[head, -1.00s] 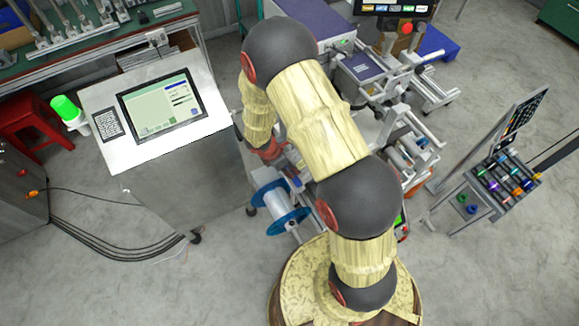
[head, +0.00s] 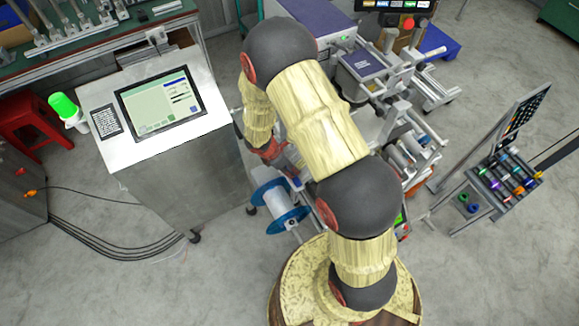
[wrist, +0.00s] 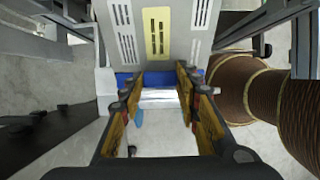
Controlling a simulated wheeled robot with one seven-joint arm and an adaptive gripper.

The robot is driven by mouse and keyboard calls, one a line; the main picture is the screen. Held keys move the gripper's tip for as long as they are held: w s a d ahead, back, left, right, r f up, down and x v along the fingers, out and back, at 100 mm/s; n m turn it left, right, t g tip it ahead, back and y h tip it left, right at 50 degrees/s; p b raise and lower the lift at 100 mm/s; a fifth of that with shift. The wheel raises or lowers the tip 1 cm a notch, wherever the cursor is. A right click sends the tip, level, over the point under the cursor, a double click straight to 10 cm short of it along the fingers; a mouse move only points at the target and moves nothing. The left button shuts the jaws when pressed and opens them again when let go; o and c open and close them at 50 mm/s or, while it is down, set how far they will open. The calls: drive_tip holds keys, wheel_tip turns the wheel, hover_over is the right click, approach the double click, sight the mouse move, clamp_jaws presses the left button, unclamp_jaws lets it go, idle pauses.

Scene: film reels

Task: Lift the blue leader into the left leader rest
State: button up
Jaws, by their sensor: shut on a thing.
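My gripper (wrist: 160,98) shows in the wrist view, its two fingers with gold-brown pads closed on a short pale, silvery piece (wrist: 158,98) with blue along its upper side, which I take to be the blue leader. A small blue bit (wrist: 138,117) hangs below it by the left finger. A reel (head: 270,200) with blue flanges and a pale core sits left of my arm. I cannot make out the left leader rest.
A grey vented housing (wrist: 160,35) with a yellow label stands just beyond the fingers. Brown ribbed rolls (wrist: 245,95) are close on the right. A console with a screen (head: 160,103) stands left, a rack of coloured spools (head: 505,180) right.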

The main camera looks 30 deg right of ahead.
drive_tip(key=shift+f+b, duration=0.55)
drive_tip(key=shift+f, duration=0.15)
drive_tip(key=o, duration=1.3)
drive_tip(key=shift+o, duration=0.2)
drive_tip(key=v, duration=1.2)
